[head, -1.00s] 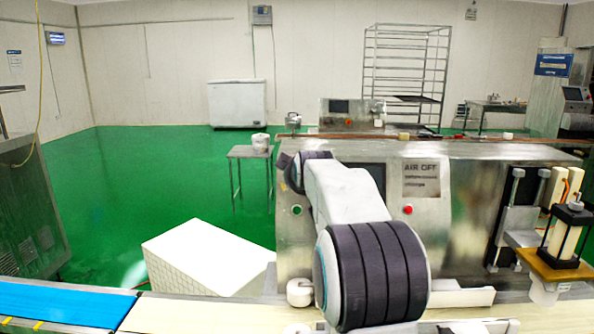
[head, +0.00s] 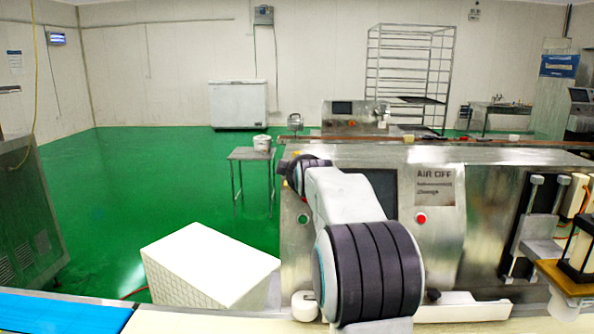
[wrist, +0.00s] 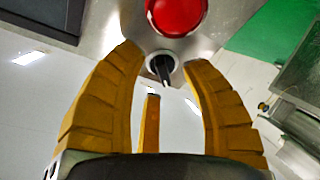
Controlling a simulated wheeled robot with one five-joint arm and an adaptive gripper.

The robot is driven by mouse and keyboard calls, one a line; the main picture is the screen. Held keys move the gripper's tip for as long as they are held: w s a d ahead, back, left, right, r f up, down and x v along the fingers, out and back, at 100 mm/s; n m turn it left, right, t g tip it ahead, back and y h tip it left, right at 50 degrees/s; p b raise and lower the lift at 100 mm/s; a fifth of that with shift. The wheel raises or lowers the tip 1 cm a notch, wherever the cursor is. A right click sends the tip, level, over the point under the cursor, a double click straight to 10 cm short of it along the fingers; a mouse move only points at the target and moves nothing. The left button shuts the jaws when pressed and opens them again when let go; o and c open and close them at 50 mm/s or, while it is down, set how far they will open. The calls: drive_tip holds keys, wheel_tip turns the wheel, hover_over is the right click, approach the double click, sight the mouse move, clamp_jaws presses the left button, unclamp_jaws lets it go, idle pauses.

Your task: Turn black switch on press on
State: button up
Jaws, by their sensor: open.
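The black switch (wrist: 162,68) shows in the wrist view as a dark knob with a narrow lever in a pale round collar, just below a large red button (wrist: 176,14). My gripper (wrist: 160,58) is open, with yellow-brown fingers on the left and right of the switch and a third finger below it. Whether any finger touches the switch cannot be told. In the head view the red button (head: 421,218) is on the front of the steel machine (head: 470,215), right of its dark screen. My arm hides part of that front, and I cannot make out the switch or gripper there.
A green button (head: 303,218) is left of my arm on the machine front. A white box (head: 208,262) stands at the lower left, and a pale conveyor belt with a blue section (head: 60,312) crosses the foreground. Green floor is open behind at left.

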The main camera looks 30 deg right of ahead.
drive_tip(key=shift+w+d+f, duration=0.15)
drive_tip(key=shift+w+d, duration=0.1)
drive_tip(key=shift+w, duration=0.15)
drive_tip(key=shift+o, duration=0.2)
drive_tip(key=shift+s, duration=0.1)
clamp_jaws()
